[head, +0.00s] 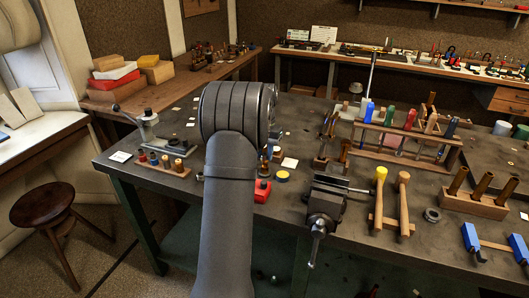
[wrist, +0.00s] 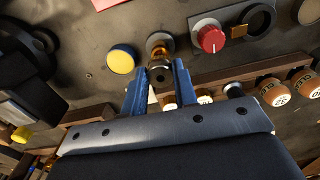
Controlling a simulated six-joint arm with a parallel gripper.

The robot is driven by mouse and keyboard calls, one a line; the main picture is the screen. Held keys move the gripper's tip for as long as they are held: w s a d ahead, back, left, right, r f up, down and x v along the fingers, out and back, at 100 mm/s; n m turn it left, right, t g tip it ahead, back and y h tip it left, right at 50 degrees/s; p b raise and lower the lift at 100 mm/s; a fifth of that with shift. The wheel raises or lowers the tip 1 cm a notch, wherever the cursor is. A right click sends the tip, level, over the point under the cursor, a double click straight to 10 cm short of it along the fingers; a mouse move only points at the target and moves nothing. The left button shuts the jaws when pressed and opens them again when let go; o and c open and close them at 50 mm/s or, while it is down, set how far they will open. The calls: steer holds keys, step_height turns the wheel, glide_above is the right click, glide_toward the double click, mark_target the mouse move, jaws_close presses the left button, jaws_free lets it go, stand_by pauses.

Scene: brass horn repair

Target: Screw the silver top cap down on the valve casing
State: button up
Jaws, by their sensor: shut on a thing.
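In the wrist view, the valve casing (wrist: 161,49) is a small brass cylinder standing on a round grey base. At its near end, between my fingertips, is a dark grey, ring-like round piece with a hole, which looks like the silver top cap (wrist: 160,75). My gripper (wrist: 160,76) has two blue fingers, shut on this piece from both sides. The cap appears in line with the casing; I cannot tell whether they touch or how far the thread is engaged. In the head view, my own arm hides the gripper, cap and casing.
A yellow disc (wrist: 121,59) lies left of the casing and a red knob (wrist: 210,39) right of it. A wooden rack (wrist: 265,77) with round-topped pieces is close to my right finger. A vise (head: 325,205) and mallets (head: 403,203) stand farther right on the bench.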

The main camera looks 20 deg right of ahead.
steer(key=shift+f, duration=1.3)
steer(key=shift+o, duration=0.9)
steer(key=shift+c, duration=0.9)
steer(key=m, duration=0.4)
steer(key=m, duration=0.4)
steer(key=shift+w, duration=0.1)
steer(key=m, duration=0.4)
